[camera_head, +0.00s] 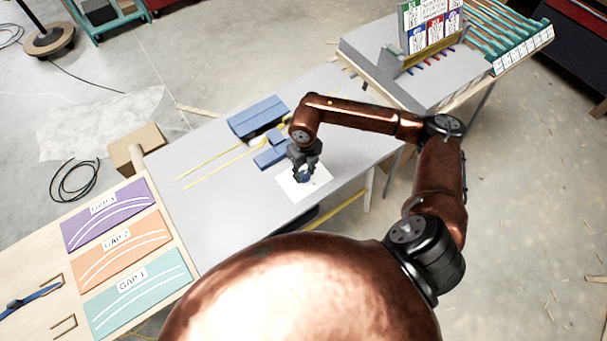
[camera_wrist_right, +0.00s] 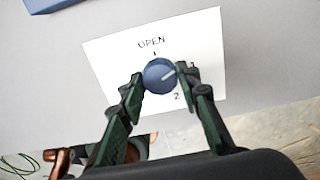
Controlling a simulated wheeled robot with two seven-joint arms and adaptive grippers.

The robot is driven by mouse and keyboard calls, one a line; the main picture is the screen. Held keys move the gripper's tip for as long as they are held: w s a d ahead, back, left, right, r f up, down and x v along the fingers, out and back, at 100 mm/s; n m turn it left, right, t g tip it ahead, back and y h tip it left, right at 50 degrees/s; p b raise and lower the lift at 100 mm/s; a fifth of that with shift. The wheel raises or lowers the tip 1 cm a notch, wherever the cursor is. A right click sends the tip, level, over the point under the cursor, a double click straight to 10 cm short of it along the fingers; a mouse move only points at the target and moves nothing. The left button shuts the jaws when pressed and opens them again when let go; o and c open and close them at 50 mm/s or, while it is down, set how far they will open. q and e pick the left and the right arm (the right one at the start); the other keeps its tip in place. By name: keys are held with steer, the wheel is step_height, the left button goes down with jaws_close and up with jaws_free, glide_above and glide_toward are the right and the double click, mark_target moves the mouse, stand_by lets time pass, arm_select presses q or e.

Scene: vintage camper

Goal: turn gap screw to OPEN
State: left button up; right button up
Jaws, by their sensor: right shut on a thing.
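The gap screw is a round blue knob (camera_wrist_right: 160,75) on a white card (camera_wrist_right: 110,70) with the marks OPEN, 1 and 2. Its pale pointer line points right and slightly up, toward the 1 mark beside the finger; OPEN is above the knob. My right gripper (camera_wrist_right: 163,80) is shut on the knob, one finger on each side. In the head view my right gripper (camera_head: 304,170) is over the white card (camera_head: 290,188) on the grey table, mostly hiding the knob. My left gripper is not in view.
Blue blocks (camera_head: 258,116) and yellow strips (camera_head: 212,163) lie on the grey table (camera_head: 215,215) behind and left of the gripper. Coloured GAP panels (camera_head: 110,215) lie on a wooden table at left. A rack of teal bars (camera_head: 505,35) stands at back right.

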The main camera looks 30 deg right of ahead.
steer(key=n+b, duration=0.2)
steer(key=n, duration=0.1)
steer(key=shift+f+n+b, duration=0.15)
steer(key=shift+n+b, duration=0.15)
steer(key=shift+b, duration=0.1)
steer(key=n+b, duration=0.2)
steer(key=n, duration=0.1)
steer(key=shift+n+b, duration=0.3)
steer(key=n+b, duration=0.2)
steer(key=n, duration=0.1)
arm_select(q)
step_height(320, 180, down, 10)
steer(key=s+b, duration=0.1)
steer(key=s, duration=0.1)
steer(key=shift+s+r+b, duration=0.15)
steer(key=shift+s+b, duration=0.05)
steer(key=shift+b, duration=0.2)
arm_select(e)
steer(key=shift+n, duration=1.4)
steer(key=shift+r, duration=0.2)
steer(key=o, duration=1.2)
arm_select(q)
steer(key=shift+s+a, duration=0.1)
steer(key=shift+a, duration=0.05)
